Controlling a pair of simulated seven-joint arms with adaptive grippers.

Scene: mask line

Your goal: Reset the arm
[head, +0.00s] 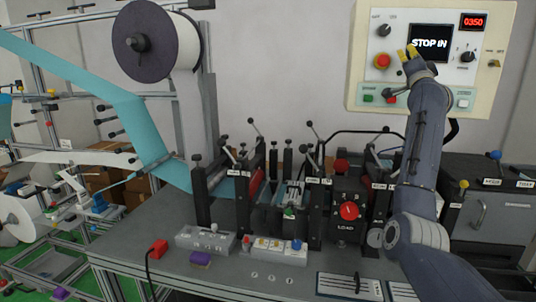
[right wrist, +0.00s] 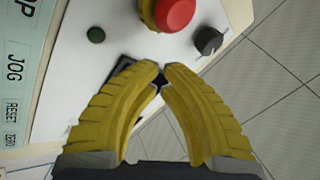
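My right arm (head: 424,140) reaches up from the lower right to the control panel (head: 360,85). My right gripper (head: 407,51) has yellow fingers in front of the panel, just right of the red button (head: 382,61). In the right wrist view, the gripper (right wrist: 159,68) has its fingertips almost together, with nothing held between them. The red button (right wrist: 174,14) on its yellow collar lies just beyond the tips. Whether the tips touch the panel I cannot tell. My left gripper is not in view.
The panel has a screen (head: 431,43) reading "STOP IN", a red timer (head: 474,21), knobs and a green button (head: 368,98). Below, a bench (head: 165,268) carries a machine with levers and a red LOAD knob (head: 349,211). A white roll (head: 186,42) hangs at upper left.

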